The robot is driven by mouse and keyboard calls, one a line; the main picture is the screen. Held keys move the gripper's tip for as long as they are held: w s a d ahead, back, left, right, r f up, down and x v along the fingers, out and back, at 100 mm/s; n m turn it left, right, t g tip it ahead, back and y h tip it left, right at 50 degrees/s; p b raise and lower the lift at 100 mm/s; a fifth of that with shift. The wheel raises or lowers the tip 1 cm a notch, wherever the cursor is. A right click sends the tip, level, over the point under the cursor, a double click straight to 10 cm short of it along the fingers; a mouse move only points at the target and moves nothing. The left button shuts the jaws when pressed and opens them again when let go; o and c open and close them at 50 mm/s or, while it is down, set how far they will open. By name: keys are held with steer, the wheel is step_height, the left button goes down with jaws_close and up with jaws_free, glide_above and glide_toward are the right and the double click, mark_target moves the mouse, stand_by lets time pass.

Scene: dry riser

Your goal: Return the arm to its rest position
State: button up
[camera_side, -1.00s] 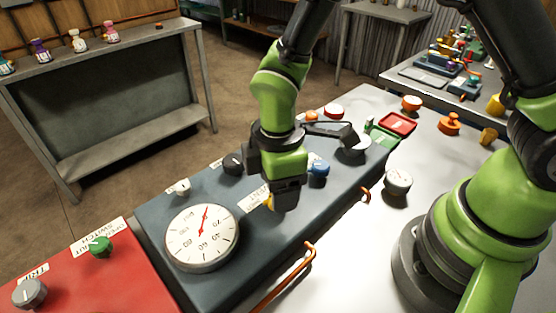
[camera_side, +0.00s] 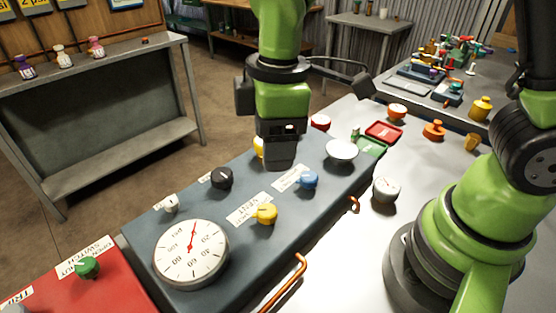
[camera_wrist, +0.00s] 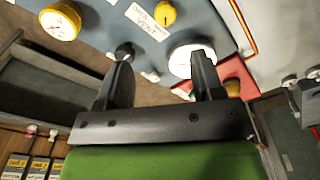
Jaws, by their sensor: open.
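My green and black arm rises over the blue-grey panel (camera_side: 215,235). My gripper (camera_side: 280,160) hangs fingers down above the panel's far half, clear of its knobs. In the wrist view my gripper (camera_wrist: 165,82) shows two dark fingers spread apart with nothing between them. A yellow knob (camera_side: 265,213) stands uncovered beside its label, and a blue knob (camera_side: 308,180) stands to its right. Another yellow part (camera_side: 258,146) is partly hidden behind my gripper.
On the panel are a white dial (camera_side: 191,252), a black knob (camera_side: 222,178) and a white dish-shaped part (camera_side: 341,150). A red box (camera_side: 95,292) with a green knob (camera_side: 87,267) is at lower left. Red (camera_side: 384,131) and green trays lie at the back right. A copper handle (camera_side: 285,283) edges the panel.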

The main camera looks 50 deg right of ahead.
steer(key=s+d+r+m+t, duration=0.3)
steer(key=s+d+r+m, duration=0.1)
steer(key=s+r+m, duration=0.1)
steer(key=s+d+r+m+t+y, duration=0.1)
steer(key=s+d+r+m+t, duration=0.2)
steer(key=m, duration=0.7)
steer(key=s+d+r, duration=0.2)
steer(key=s+r, duration=0.1)
steer(key=r, duration=0.1)
steer(key=shift+s+t+y, duration=0.2)
steer(key=shift+t+y, duration=0.1)
steer(key=shift+r, duration=0.1)
stand_by(0.5)
